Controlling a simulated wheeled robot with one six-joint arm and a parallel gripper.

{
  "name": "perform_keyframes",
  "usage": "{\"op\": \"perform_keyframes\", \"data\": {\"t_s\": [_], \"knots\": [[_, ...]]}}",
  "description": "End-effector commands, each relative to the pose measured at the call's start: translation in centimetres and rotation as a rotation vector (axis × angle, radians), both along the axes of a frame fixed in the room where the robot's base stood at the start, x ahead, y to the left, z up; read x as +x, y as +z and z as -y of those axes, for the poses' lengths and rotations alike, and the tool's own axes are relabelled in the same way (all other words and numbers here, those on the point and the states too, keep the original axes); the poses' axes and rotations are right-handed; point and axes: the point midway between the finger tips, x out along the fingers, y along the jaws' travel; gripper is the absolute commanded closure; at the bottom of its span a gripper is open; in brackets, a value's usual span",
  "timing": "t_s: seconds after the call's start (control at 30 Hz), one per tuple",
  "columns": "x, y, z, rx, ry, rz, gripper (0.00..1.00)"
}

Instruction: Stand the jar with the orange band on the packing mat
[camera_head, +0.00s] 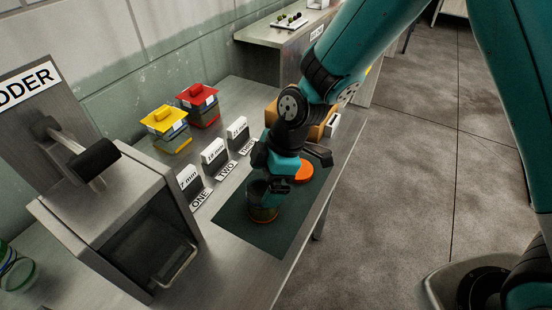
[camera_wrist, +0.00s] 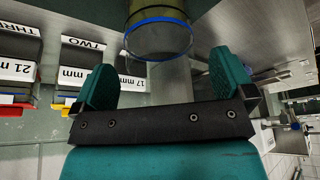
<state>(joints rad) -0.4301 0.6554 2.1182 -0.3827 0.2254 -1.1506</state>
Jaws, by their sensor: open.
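A clear jar (camera_head: 263,212) with an orange-brown line near its foot stands upright on the dark green packing mat (camera_head: 282,238). My gripper (camera_head: 274,186) is right by its top and partly hides it. In the wrist view my gripper (camera_wrist: 164,82) is open, with nothing between its fingers. Just beyond the fingertips is a clear jar (camera_wrist: 158,42) with a blue ring at its rim, cut off by the picture's top edge. I cannot tell for sure whether it is the same jar. A flat orange disc (camera_head: 303,172) lies on the mat behind my gripper.
Size signs (camera_head: 214,154) and number labels stand left of the mat. A yellow-lidded bin (camera_head: 165,121) and a red-lidded bin (camera_head: 198,98) are behind them. A grey metal machine (camera_head: 150,235) stands at left. Banded jars (camera_head: 15,272) are at far left. The mat's front is clear.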

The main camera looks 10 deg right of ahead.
Motion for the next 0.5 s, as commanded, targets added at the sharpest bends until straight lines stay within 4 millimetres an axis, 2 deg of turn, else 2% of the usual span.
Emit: {"op": "perform_keyframes", "data": {"t_s": [0.1,0.3,0.5], "knots": [[0.2,2.3,1.1,0.002,-0.003,0.006,0.0],[0.4,5.8,2.4,0.001,-0.002,0.004,0.0],[0.4,7.3,3.0,0.0,-0.001,0.0,0.0]]}}
